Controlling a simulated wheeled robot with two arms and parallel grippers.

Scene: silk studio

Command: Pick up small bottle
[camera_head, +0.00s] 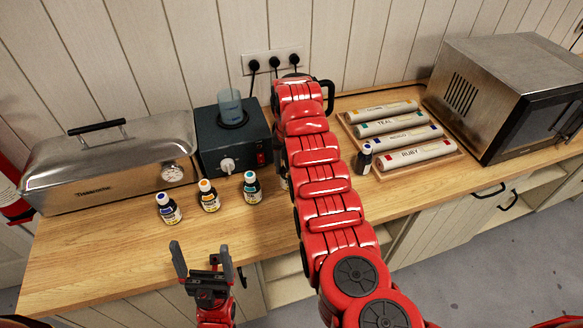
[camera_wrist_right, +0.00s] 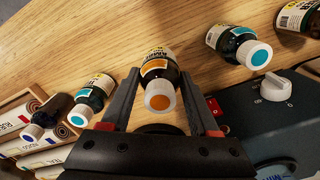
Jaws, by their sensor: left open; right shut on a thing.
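In the right wrist view, a small brown bottle with an orange cap (camera_wrist_right: 159,95) is between the two fingers of my right gripper (camera_wrist_right: 160,76), which is shut on it. The worktop shows close behind it; I cannot tell whether the bottle touches the wood. In the head view my red right arm covers the right gripper and most of this spot. My left gripper (camera_head: 202,248) is open and empty at the worktop's front edge. Blue-capped (camera_head: 169,208), orange-capped (camera_head: 209,196) and teal-capped (camera_head: 252,187) small bottles stand left of the arm.
A dark box with a knob (camera_head: 228,139) and a steel steamer (camera_head: 110,160) stand behind the bottles. A teal-capped bottle (camera_wrist_right: 92,98) is close beside the right gripper.

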